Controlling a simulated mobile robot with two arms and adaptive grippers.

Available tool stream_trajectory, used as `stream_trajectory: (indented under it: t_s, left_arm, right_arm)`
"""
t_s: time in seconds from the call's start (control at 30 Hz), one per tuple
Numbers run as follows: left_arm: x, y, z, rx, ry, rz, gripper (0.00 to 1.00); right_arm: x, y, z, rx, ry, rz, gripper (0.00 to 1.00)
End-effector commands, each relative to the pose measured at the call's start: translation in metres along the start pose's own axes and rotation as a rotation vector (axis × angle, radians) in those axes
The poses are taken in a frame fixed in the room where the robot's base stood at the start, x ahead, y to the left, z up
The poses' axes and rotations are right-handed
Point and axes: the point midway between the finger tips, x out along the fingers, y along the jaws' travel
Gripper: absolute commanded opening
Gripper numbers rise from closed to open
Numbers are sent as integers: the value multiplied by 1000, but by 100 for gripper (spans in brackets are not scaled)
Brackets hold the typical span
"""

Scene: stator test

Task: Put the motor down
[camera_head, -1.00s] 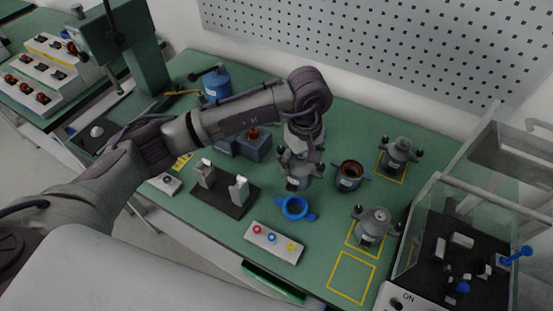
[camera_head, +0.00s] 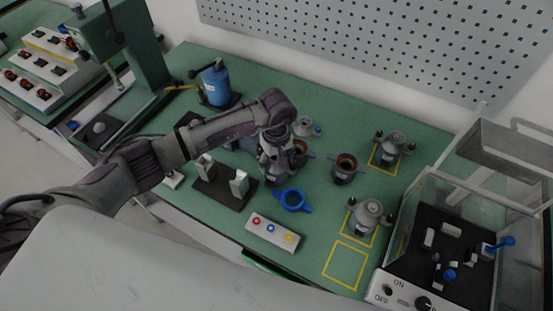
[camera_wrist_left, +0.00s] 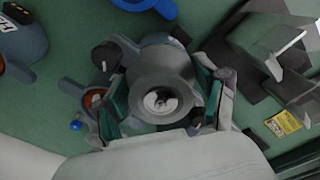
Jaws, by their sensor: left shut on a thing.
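My left gripper (camera_head: 272,178) is over the middle of the green table. In the left wrist view, its fingers (camera_wrist_left: 160,108) are shut on a round grey motor (camera_wrist_left: 160,68) with a dark knob at its side. In the head view the held motor is mostly hidden by the gripper, and I cannot tell whether it touches the table. Another grey motor (camera_head: 368,214) stands in a yellow square, and one more (camera_head: 391,147) stands in a yellow square farther back. My right gripper is not in view.
A blue ring (camera_head: 280,204) lies just right of the gripper. Dark open housings (camera_head: 345,170) stand behind it. A black fixture with two white blocks (camera_head: 239,183) is to the left. A button panel (camera_head: 263,237) is in front. One yellow square (camera_head: 345,264) is empty. A clear-walled station (camera_head: 440,270) stands right.

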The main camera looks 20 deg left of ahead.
Motion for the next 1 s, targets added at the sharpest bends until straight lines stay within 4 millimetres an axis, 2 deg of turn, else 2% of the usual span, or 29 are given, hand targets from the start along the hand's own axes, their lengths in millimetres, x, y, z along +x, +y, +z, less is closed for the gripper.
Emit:
stream_trajectory:
  t_s: [0.23,0.27,0.4,0.7,0.8,0.83,1.0]
  left_arm:
    - [2,1,0,0,1,3,2]
    - [2,0,0,-1,0,0,77]
    - [2,0,0,-1,0,0,97]
    - [2,0,0,-1,-1,-1,97]
    - [-3,0,0,-1,-1,-1,97]
    - [-4,0,0,0,1,1,97]
    - [-31,1,-2,1,4,4,97]
  right_arm:
    - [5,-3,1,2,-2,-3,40]
    - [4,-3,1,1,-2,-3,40]
    - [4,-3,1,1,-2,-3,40]
    - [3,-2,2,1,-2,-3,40]
    - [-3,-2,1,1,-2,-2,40]
    - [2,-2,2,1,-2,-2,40]
    - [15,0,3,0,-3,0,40]
